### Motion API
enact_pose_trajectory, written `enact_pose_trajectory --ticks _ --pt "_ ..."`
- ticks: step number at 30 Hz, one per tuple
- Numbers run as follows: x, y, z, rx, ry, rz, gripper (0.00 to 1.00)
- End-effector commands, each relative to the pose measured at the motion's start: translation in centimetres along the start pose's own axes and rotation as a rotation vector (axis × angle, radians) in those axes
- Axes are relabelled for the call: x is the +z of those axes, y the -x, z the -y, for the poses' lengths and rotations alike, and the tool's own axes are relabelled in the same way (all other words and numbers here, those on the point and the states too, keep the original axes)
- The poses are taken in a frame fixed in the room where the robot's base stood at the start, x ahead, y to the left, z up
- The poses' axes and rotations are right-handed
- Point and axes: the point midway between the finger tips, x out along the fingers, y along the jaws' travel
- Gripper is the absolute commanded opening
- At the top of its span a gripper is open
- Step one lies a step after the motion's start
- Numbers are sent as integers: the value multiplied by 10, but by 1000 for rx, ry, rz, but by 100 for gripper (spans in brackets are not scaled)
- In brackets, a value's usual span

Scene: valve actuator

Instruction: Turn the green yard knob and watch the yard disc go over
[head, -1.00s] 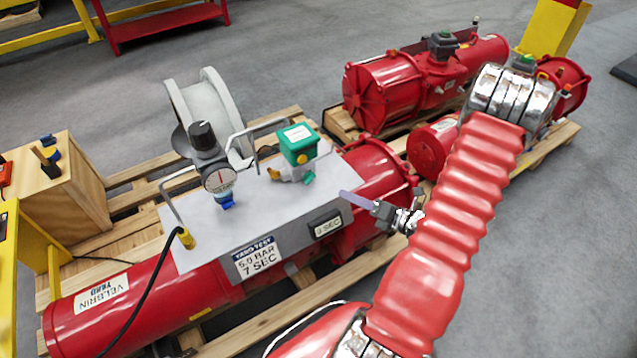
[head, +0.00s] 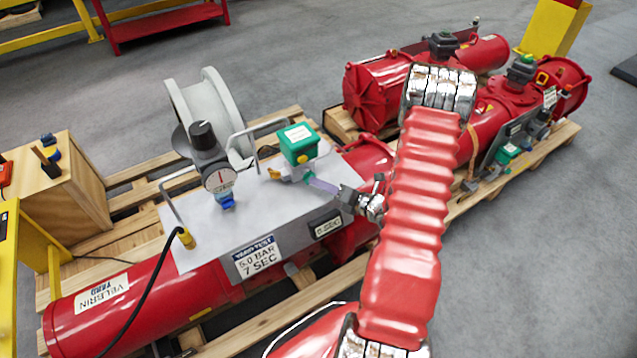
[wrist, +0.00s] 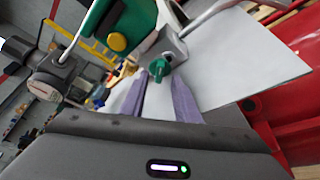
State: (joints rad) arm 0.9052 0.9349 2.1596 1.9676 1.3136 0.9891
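The green yard knob (wrist: 158,68) is a small lever-shaped knob on a metal block in the wrist view. In the head view it is small, at the purple fingers' tips (head: 308,177). My gripper (wrist: 158,84) has its two purple fingers apart, one on each side of the knob's line, with the knob at or just beyond their tips; contact cannot be told. A green box (head: 298,142) with a yellow button sits above the knob. A grey ring-shaped valve body (head: 208,112) stands behind the panel; I cannot make out its disc's position.
The grey panel (head: 195,243) carries a dial gauge (head: 220,178) with a black knob, a bent metal rail and a small display (head: 325,224), too blurred to read. Red actuators (head: 380,97) lie on pallets at right. A black hose (head: 150,270) crosses the lower left.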

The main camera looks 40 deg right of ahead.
Motion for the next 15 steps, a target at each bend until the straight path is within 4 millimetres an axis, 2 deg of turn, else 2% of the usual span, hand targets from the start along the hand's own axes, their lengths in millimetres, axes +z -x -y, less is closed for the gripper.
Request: enact_pose_trajectory --ticks 6,15 --pt "0 -17 0 1 0 -1 29" --pt "0 -19 0 0 0 0 29"
